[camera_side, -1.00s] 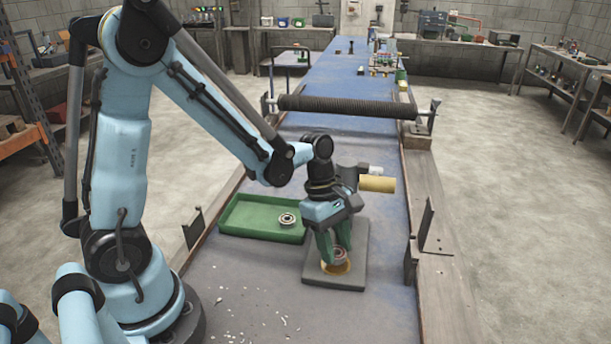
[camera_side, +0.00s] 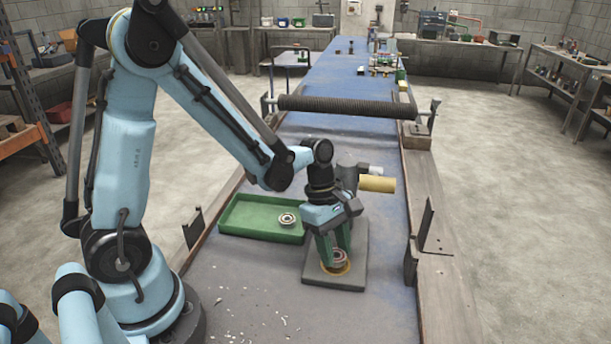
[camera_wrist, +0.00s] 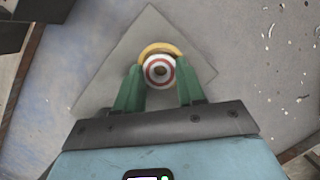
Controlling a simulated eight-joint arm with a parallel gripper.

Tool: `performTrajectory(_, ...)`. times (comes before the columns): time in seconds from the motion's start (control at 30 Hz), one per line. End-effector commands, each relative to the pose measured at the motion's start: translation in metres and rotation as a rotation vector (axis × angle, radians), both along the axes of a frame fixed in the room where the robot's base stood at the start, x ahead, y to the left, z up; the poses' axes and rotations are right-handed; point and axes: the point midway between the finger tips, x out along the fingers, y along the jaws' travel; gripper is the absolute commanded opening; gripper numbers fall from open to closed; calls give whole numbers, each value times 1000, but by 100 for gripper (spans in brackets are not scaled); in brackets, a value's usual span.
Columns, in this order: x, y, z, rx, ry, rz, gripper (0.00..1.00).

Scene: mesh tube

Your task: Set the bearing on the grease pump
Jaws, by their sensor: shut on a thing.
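My gripper (camera_side: 337,248) points down with its green fingers shut on a bearing (camera_side: 337,258), a small ring-shaped part. In the wrist view the bearing (camera_wrist: 159,70) shows red and white rings and sits between the fingertips. Below it is a yellow ring (camera_side: 346,270) on a dark grey base plate (camera_side: 350,283), which I take as the grease pump. In the wrist view the yellow ring (camera_wrist: 160,47) shows along the bearing's upper side. The bearing overlaps the ring in view; I cannot tell whether it touches it. A grey body with a yellow cylinder (camera_side: 377,184) stands behind my gripper, partly hidden.
A green tray (camera_side: 240,227) lies to the left with a second bearing (camera_side: 287,219) in it. A dark roller (camera_side: 345,106) spans the bench behind. Metal brackets (camera_side: 426,226) stand at the right edge. Pale scraps litter the front left; the front bench surface is otherwise free.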

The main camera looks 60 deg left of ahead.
Motion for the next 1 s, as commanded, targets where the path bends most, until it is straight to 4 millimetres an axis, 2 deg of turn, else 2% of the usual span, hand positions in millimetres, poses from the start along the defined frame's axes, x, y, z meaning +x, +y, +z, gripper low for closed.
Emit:
performTrajectory(0.77,0,0,-9,0,0,0,7)
performTrajectory(0.8,0,0,-8,0,0,0,43)
performTrajectory(0.97,0,0,-8,0,0,0,68)
performTrajectory(1.0,0,0,-8,0,0,0,69)
